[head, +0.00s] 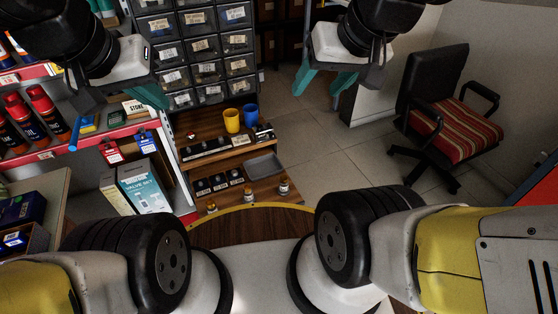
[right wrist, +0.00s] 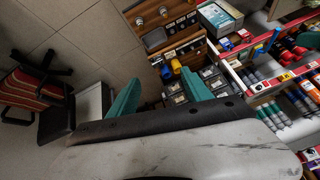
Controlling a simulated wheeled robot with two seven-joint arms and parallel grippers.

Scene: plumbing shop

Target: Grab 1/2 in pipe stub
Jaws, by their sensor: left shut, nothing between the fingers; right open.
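I cannot pick out a 1/2 in pipe stub for certain in either view. Small dark fittings stand in labelled rows on the wooden shelf unit (head: 222,163), too small to tell apart. My left gripper (head: 158,101) is shut and empty at the upper left of the head view, in front of the drawer cabinet and the red-edged shelf. My right gripper (head: 323,84) is open and empty at the upper middle, right of the cabinet and above the floor. Its teal fingers stand apart in the right wrist view (right wrist: 160,92), with nothing between them.
A labelled drawer cabinet (head: 207,52) stands above the wooden shelves. A yellow cup (head: 232,121), a blue cup (head: 249,115) and a grey tray (head: 264,164) are on the shelves. Boxes and bottles fill the left shelf. An office chair (head: 459,133) stands right; the tiled floor between is clear.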

